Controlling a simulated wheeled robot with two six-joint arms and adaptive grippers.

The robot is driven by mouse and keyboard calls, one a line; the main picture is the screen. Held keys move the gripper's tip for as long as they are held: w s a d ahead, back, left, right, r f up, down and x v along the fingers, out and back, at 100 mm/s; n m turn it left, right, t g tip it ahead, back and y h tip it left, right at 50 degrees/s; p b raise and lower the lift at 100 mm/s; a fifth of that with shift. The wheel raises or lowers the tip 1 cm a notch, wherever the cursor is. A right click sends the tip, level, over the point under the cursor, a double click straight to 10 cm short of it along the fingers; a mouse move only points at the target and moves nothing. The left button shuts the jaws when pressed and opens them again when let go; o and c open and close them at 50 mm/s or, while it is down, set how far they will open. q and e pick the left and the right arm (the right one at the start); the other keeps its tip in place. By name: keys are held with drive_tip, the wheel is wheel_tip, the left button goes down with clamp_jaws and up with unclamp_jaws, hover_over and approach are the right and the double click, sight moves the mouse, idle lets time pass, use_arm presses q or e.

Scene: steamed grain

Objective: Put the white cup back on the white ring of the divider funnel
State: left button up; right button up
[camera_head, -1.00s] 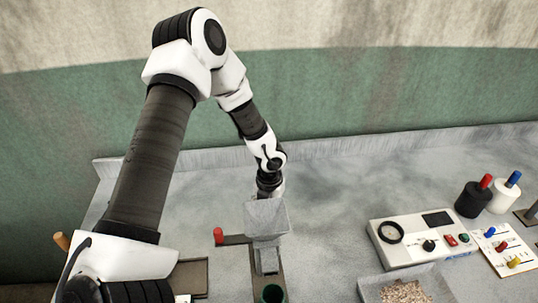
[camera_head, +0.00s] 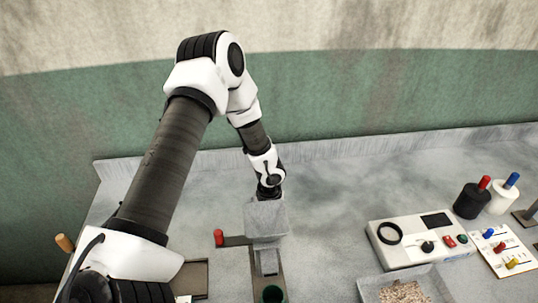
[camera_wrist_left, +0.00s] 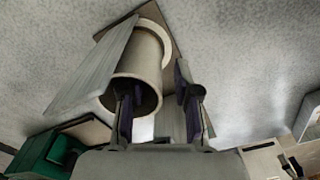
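The white cup (camera_wrist_left: 142,66) shows in the left wrist view with its open mouth towards the camera. A pale ring (camera_wrist_left: 151,14) curves around its far end; whether the cup is seated there is hard to tell. My left gripper (camera_wrist_left: 158,108) is open, with one finger in front of or inside the cup's mouth and the other beyond its right side, a gap showing there. In the head view the grey divider funnel (camera_head: 266,218) stands in front of my left wrist and hides the fingertips and cup. My right gripper is out of view.
A white instrument box (camera_head: 420,241), a grain tray (camera_head: 368,288) and black and white containers lie right. The counter behind is clear.

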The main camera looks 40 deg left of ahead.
use_arm(q)
drive_tip(key=shift+w+r+b, duration=0.1)
drive_tip(key=shift+r+b, duration=0.25)
drive_tip(key=shift+r, duration=0.1)
wheel_tip(320, 180, up, 11)
drive_tip(key=shift+r+b, duration=0.15)
drive_tip(key=shift+b, duration=0.95)
